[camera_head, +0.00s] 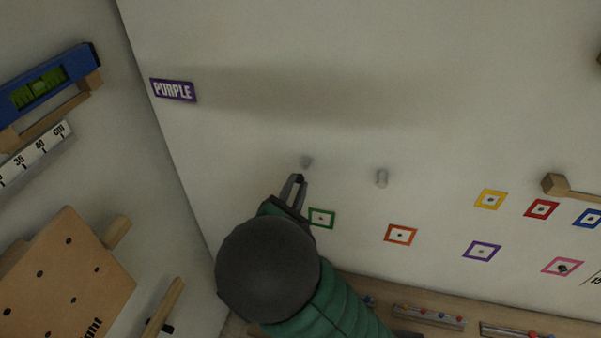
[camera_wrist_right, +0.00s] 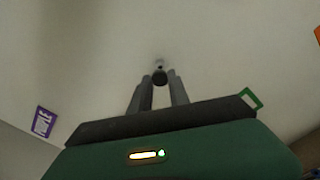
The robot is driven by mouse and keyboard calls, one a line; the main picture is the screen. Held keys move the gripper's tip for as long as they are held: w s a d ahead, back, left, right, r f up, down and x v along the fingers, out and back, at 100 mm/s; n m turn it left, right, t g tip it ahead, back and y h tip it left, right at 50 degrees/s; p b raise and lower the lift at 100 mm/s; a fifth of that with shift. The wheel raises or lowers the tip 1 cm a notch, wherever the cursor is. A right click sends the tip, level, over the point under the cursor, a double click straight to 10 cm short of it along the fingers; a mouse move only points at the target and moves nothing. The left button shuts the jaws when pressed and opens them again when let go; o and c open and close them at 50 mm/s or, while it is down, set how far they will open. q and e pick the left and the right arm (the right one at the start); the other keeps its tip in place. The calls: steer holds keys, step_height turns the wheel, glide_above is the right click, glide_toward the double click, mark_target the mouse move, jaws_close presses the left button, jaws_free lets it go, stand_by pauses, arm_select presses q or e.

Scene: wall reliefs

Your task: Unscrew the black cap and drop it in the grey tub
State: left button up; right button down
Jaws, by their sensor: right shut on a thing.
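My right gripper (camera_head: 298,180) reaches up to the pale wall and is shut on the small black cap (camera_head: 300,178). The cap also shows dark and round between the fingertips in the right wrist view (camera_wrist_right: 160,77). A short grey stud (camera_head: 307,162) stands out of the wall just beyond the fingertips. I cannot tell whether the cap still touches this stud. My left gripper is not in view. No grey tub can be made out.
Coloured square frames, including a green one (camera_head: 321,218) close to my gripper, dot the wall. A wooden mallet-like piece (camera_head: 556,185) sticks out at right. A purple label (camera_head: 173,90) and a side wall are at left.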

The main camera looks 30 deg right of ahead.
steer(key=shift+v, duration=0.9)
steer(key=shift+a, duration=0.1)
steer(key=shift+v, duration=1)
